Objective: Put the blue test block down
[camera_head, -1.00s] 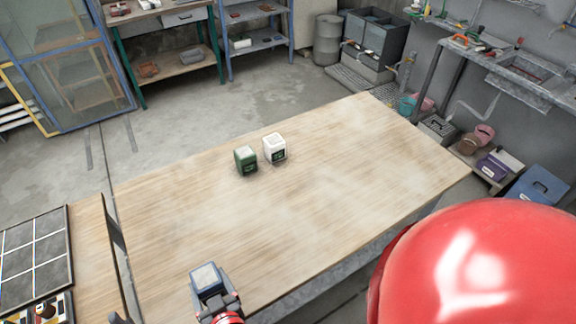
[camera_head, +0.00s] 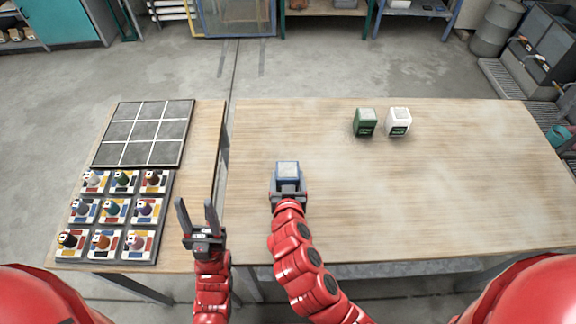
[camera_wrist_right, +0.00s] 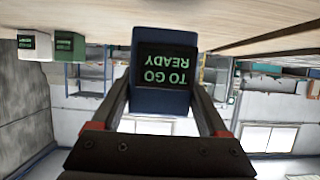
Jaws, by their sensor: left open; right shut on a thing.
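The blue test block (camera_head: 288,171) is at the left part of the long wooden table (camera_head: 440,200), with its pale top face up. My right gripper (camera_head: 288,190) is shut on it. My left gripper (camera_head: 198,216) is open and empty, fingers pointing away from me, near the seam between the tables.
A green block (camera_head: 365,123) and a white block (camera_head: 399,122) stand side by side toward the table's back. On the left table are a grey gridded panel (camera_head: 145,133) and a tray of several coloured-cornered tiles with small knobs (camera_head: 113,211). The long table's right side is clear.

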